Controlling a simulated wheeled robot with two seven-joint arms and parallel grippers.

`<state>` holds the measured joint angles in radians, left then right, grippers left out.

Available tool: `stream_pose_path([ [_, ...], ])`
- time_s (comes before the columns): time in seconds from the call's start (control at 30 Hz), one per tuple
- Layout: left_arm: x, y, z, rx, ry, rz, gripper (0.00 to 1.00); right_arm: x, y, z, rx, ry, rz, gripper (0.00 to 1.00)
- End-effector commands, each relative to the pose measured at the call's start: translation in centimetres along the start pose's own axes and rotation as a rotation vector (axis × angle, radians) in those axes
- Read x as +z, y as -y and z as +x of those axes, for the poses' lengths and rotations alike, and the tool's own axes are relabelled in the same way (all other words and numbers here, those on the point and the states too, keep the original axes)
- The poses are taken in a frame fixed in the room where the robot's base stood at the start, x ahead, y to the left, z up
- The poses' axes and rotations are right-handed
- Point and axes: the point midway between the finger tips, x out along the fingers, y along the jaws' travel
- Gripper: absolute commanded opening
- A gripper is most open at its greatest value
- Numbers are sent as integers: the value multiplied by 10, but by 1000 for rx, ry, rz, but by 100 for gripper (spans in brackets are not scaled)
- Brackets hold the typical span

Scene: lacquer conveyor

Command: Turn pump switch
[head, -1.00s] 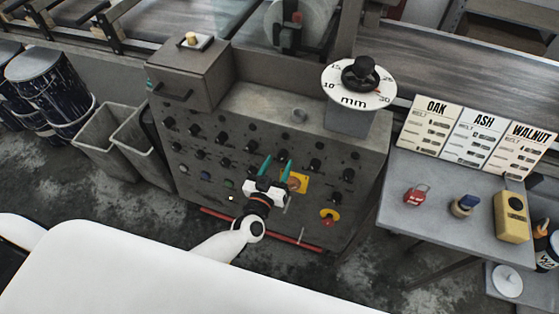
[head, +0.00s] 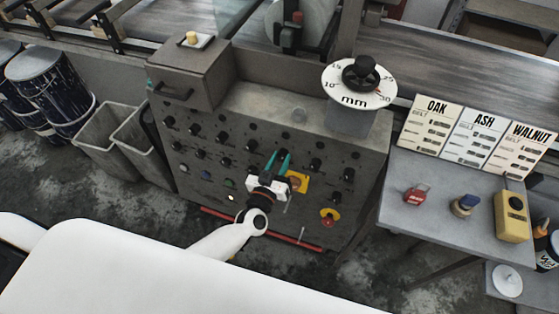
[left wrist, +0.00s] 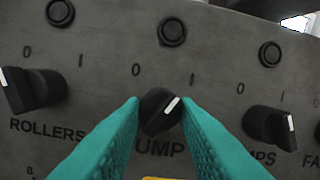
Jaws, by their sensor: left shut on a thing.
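The pump switch (left wrist: 158,110) is a black knob with a white pointer on the grey control panel (head: 215,170). In the left wrist view its pointer tilts up and right, toward the 1 mark. The PUMP label below it is partly hidden by my fingers. My left gripper (head: 279,158) is at the panel, its teal fingers shut on the knob from both sides; the fingers also show in the left wrist view (left wrist: 160,108). In the head view the knob is too small and covered to make out. My right gripper is not in view.
In the left wrist view, the rollers knob (left wrist: 32,88) is on the left and another knob (left wrist: 270,123) on the right, both close to my fingers. A yellow plate (head: 299,182) and a red emergency button (head: 329,217) sit right of my gripper.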

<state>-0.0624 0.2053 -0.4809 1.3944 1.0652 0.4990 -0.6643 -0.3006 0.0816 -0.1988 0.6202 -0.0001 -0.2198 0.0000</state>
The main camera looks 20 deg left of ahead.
Motion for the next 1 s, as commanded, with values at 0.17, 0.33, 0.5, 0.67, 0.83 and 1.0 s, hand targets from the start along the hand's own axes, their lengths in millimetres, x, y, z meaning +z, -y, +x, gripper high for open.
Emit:
stream_pose_path([
  [0.17, -1, 0, 0, 13, 3, -70, 5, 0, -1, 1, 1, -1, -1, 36],
  [0.33, -1, 1, 0, 35, 10, -190, 5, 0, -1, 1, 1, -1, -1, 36],
  [0.5, -1, 2, 0, 61, 20, -344, 5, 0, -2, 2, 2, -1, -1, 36],
  [0.67, -1, 3, 0, 87, 28, -494, 5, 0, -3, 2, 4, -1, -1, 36],
  [0.83, 0, 4, 0, 114, 38, -649, 5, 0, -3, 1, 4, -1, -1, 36],
  [1.0, 0, 4, 0, 138, 46, -786, 5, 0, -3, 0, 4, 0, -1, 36],
])
